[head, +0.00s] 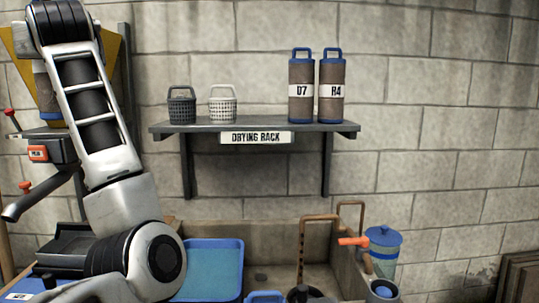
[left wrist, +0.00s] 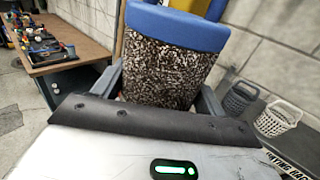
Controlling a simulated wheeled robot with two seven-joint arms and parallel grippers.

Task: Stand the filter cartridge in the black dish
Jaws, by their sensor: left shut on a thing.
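In the left wrist view my left gripper (left wrist: 160,88) is shut on a filter cartridge (left wrist: 165,68) with a speckled brown and white body and a blue end cap. One grey finger lies on each side of its body. The lower part of the cartridge is hidden behind the gripper's edge. I cannot identify the black dish for certain; a dark round thing (head: 303,294) is cut off at the bottom edge. My right gripper is not in view.
The drying rack shelf (head: 340,128) holds a dark basket (head: 182,107), a white basket (head: 222,106) and cartridges D7 (head: 301,90) and R4 (head: 331,91). Below are a sink (head: 220,230), a blue tray (head: 240,272), a pipe with orange handle (head: 352,241) and a blue-lidded container (head: 384,244).

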